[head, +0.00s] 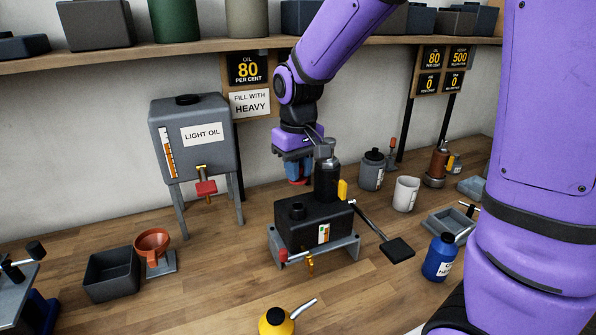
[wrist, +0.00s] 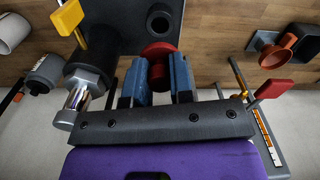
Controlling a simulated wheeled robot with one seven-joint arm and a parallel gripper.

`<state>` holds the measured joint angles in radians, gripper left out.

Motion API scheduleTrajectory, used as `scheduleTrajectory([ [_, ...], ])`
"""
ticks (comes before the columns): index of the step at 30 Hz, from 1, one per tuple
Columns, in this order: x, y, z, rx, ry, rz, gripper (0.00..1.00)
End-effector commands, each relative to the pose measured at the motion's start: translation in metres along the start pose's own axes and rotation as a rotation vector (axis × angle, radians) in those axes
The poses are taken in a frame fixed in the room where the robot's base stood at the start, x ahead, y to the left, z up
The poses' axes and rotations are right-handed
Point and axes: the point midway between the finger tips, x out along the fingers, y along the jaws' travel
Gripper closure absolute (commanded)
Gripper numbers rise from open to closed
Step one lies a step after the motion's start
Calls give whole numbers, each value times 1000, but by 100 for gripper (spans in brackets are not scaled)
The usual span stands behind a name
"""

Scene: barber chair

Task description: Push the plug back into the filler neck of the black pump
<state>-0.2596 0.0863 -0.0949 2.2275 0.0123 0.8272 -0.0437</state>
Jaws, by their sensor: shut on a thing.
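The black pump (head: 318,226) stands on a grey cradle in the middle of the bench. Its filler neck (head: 297,209) rises from the near left of its top; in the wrist view the neck (wrist: 160,21) shows as an open dark hole. My gripper (head: 299,180) is behind the neck, pointing down, at the left of the pump's black cylinder. In the wrist view its blue fingers (wrist: 160,82) are shut on the red plug (wrist: 158,52). The plug is beside the neck's opening, apart from it in that picture. Its lower end is hard to make out.
The pump's tall cylinder (head: 327,180) and yellow tab (head: 343,189) stand close right of my gripper. The light oil tank (head: 196,135) with a red tap handle (head: 206,188) is at the left. A shelf (head: 120,58) runs above. A lever with a black pad (head: 397,250) sticks out right.

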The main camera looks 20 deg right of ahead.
Motion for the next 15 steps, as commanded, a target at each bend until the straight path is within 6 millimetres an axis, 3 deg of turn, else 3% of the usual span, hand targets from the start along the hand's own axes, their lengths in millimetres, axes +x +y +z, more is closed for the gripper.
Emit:
scheduleTrajectory([
  [7,5,0,0,-13,0,1,100],
  [15,27,0,0,-13,-2,1,100],
])
